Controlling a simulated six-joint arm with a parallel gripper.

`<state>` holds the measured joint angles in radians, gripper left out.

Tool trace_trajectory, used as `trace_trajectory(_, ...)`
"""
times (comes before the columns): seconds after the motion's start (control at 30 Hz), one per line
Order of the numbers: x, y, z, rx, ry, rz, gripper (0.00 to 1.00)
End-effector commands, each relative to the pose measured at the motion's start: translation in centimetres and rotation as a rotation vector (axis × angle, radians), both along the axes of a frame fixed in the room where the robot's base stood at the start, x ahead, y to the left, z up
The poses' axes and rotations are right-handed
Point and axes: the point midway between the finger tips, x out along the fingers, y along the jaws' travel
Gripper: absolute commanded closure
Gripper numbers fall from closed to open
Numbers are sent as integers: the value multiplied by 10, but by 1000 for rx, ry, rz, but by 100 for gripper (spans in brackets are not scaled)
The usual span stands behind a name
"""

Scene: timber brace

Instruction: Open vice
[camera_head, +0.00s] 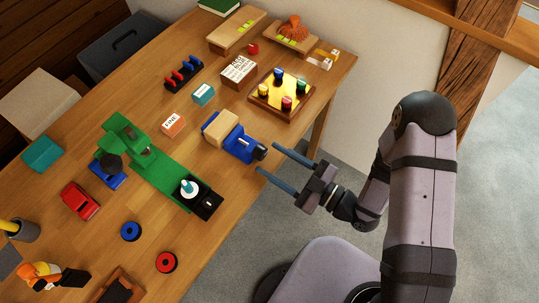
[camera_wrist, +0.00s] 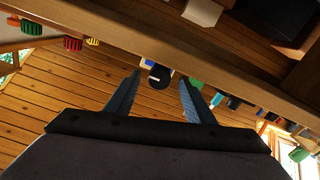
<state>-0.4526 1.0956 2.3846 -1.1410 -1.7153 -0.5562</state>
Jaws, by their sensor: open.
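The blue vice (camera_head: 238,142) is at the table's near right edge, with a pale wooden block (camera_head: 221,129) at its far end. I cannot tell whether its jaws grip the block. Its dark round knob (camera_head: 261,152) points out past the edge towards my gripper. My gripper (camera_head: 268,158) is open and empty, with its two long blue-grey fingers reaching towards the knob. In the wrist view the knob (camera_wrist: 159,77) appears between the fingertips, with a white mark on its face. I cannot tell whether the fingertips touch or reach past it.
A green machine (camera_head: 150,165) with a black end block stands left of the vice. A tray of coloured pegs (camera_head: 282,94) and several labelled boxes lie behind it. The table edge (camera_head: 225,240) runs close below the knob. The floor side around my gripper is open.

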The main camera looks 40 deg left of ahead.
Motion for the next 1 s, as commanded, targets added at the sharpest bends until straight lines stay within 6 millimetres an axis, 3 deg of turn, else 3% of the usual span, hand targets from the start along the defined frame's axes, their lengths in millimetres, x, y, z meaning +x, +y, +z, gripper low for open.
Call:
trace_trajectory(0.2, 0, 15, 1, 1, 0, 1, 51)
trace_trajectory(0.57, 0, 18, 0, 1, 0, -1, 51)
trace_trajectory(0.6, 0, 18, 0, 1, 0, -1, 53)
trace_trajectory(0.77, 0, 18, 0, 1, 0, -1, 92)
trace_trajectory(1.0, 0, 18, -1, 1, -57, 0, 92)
